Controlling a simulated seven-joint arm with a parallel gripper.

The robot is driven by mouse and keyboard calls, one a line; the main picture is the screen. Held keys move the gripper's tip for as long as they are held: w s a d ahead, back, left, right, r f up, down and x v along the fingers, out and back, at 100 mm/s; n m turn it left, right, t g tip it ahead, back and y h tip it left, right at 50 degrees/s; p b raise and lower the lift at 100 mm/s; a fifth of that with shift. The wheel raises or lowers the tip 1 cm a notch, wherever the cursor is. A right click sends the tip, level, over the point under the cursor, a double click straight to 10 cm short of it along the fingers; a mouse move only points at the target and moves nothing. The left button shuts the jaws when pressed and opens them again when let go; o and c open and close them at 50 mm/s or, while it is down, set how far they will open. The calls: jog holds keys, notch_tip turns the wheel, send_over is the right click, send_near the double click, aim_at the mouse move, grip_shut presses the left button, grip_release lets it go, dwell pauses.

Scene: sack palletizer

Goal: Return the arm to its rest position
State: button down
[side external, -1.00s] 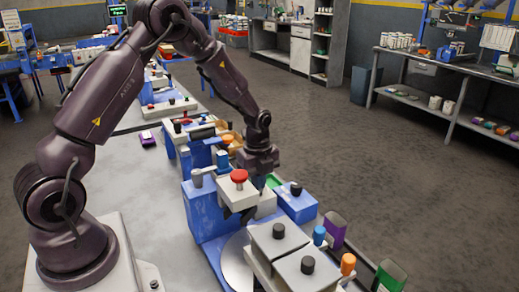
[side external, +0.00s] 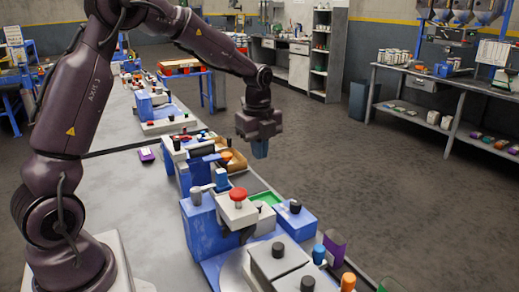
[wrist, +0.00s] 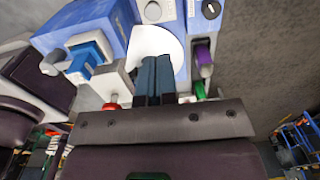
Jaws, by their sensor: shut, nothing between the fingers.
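My gripper (side external: 260,150) hangs from my dark purple arm in the side external view, pointing down. It is in the air above and to the right of the blue machine (side external: 208,228) with the red button (side external: 238,195). In the wrist view, the two blue-grey fingers of my gripper (wrist: 156,80) lie side by side, shut, with nothing held. A white round plate (wrist: 150,38) shows beyond the fingertips. My gripper touches nothing in view.
A long grey bench (side external: 130,215) carries blue and white stations below my arm. A blue box with a black knob (side external: 292,222) and grey blocks (side external: 280,255) stand near the front. Open floor (side external: 400,200) lies to the right. Shelving (side external: 475,95) stands at the far right.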

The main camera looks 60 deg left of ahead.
jog(key=s+d+r+n+t, duration=0.1)
jog(key=s+d+r+n, duration=0.2)
jog(key=s+n, duration=0.3)
jog(key=s+d+r+n+t, duration=0.2)
jog(key=s+d+r+n, duration=0.2)
jog(key=s, duration=0.4)
jog(key=s+d+r+n+t, duration=0.2)
jog(key=s+d+r+n, duration=0.2)
jog(key=s+n, duration=0.3)
jog(key=shift+s+d+r+n, duration=0.2)
jog(key=shift+d+r+n, duration=0.05)
jog(key=shift+d+n, duration=0.3)
